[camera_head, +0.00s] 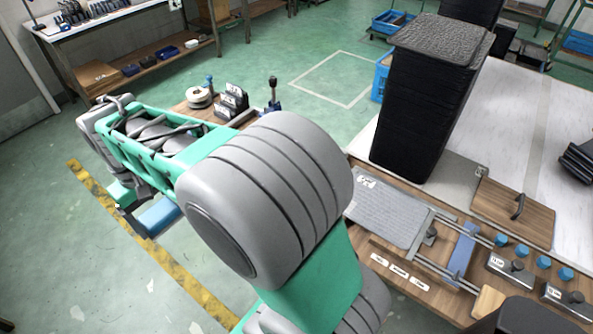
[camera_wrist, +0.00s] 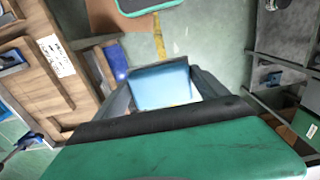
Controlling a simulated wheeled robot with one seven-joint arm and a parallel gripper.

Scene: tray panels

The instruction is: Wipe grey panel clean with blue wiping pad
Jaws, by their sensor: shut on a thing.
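The grey panel (camera_head: 385,212) lies flat in the wooden tray table, right of my arm in the head view. It has a white label at its upper left; fine marks on it are too small to tell. The blue wiping pad (camera_wrist: 160,85) is between the fingers of my gripper (camera_wrist: 165,88), which is shut on it. The pad also shows in the head view (camera_head: 158,216), below my forearm at the left, over the floor and well apart from the panel. My arm hides most of the gripper in the head view.
A tall black stack (camera_head: 425,105) stands just behind the panel. To the panel's right are rails with a blue bar (camera_head: 462,252), a wooden lid (camera_head: 515,212) with a handle, and several blue-topped knobs. A workbench (camera_head: 110,45) stands at the back left. Green floor lies open between.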

